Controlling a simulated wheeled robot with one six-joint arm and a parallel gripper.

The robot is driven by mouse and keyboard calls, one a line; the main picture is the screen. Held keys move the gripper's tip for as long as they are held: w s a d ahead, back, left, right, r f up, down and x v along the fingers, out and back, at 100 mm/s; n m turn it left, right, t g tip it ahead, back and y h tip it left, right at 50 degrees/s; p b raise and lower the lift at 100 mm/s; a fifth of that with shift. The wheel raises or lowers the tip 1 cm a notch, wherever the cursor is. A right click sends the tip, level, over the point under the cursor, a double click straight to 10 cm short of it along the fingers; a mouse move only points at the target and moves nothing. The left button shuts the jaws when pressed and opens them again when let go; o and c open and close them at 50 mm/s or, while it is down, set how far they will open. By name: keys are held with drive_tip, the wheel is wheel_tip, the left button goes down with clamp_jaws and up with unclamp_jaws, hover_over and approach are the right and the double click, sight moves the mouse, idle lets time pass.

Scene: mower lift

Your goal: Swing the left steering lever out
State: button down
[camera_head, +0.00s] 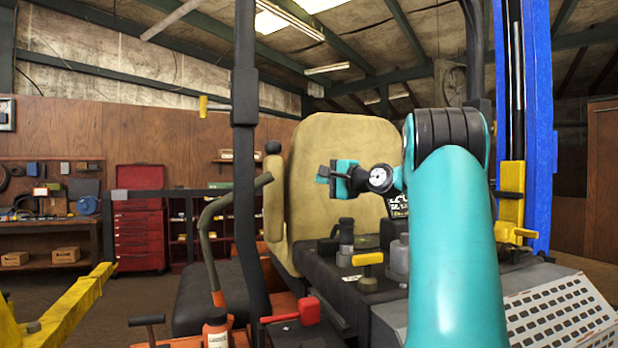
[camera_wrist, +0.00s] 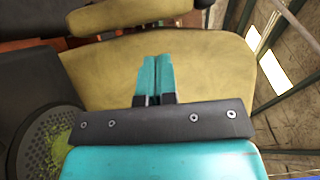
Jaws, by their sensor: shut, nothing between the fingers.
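A bent grey-olive lever (camera_head: 208,237) rises at the left of the mower seat in the head view. Its upper end angles right to a grip near the black post. I cannot tell for sure whether it is the left steering lever, and no second lever shows clearly. My gripper (camera_head: 322,173) is in front of the tan seat back (camera_head: 338,140), to the right of that lever and apart from it. In the wrist view my gripper (camera_wrist: 154,76) has its teal fingers together and empty, with the tan seat (camera_wrist: 215,68) behind them.
The black upright post (camera_head: 245,130) stands close to the lever. A blue lift column (camera_head: 538,120) is at right, a yellow lift arm (camera_head: 75,312) at lower left.

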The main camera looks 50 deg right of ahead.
drive_tip(key=w+a+p, duration=0.2)
drive_tip(key=w+p, duration=0.1)
drive_tip(key=w, duration=0.8)
drive_tip(key=shift+w, duration=0.3)
drive_tip(key=shift+a+r, duration=0.1)
drive_tip(key=shift+r, duration=0.1)
